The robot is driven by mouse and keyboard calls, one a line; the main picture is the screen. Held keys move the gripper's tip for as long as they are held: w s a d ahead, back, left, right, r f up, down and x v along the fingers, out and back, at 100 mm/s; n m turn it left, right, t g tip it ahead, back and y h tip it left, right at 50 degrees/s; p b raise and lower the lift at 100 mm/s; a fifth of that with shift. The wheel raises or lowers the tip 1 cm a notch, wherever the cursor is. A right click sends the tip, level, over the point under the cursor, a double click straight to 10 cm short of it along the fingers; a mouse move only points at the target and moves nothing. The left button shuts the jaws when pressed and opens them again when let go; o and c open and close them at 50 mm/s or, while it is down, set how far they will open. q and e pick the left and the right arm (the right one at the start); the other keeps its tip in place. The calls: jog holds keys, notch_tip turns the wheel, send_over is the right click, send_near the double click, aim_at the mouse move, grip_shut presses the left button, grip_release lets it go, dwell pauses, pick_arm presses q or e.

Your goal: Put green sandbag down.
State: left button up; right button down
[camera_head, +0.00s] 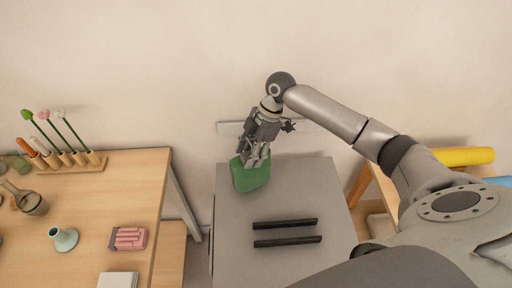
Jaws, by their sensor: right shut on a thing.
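The green sandbag (250,178) is a small, soft-looking block at the far left corner of a grey-topped cabinet (290,205). My right gripper (257,162) points down and is shut on the sandbag's upper part. The fingers cover part of the sandbag's top edge. I cannot tell whether the sandbag touches the grey top or hangs just above it. My left gripper is not in the head view.
Two dark parallel bars (286,232) lie on the grey top, with bare surface around them. A wooden table (110,195) at left holds a flower rack (70,162), a teal vase (64,239) and a pink item (130,238). A yellow roll (462,156) lies at right.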

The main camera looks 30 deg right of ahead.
jog(key=shift+w+a, duration=0.25)
notch_tip(320, 180, down, 2)
jog(key=shift+f+p, duration=0.1)
jog(key=shift+p, duration=0.75)
jog(key=shift+s+f, duration=0.1)
jog(key=shift+f, duration=0.45)
jog(key=c, duration=1)
grip_release()
jog(key=shift+s+f, duration=0.15)
jog(key=shift+f, duration=0.1)
jog(key=shift+c, duration=0.2)
jog(key=o, duration=0.4)
jog(key=shift+c, duration=0.2)
jog(key=shift+r, duration=0.1)
jog(key=b+v, duration=0.2)
jog(key=v, duration=0.8)
jog(key=shift+d+r+b, duration=0.15)
jog(key=shift+r+b, duration=0.15)
jog(key=shift+r, duration=0.05)
jog(key=shift+d+r, duration=0.25)
jog(key=shift+r, duration=0.4)
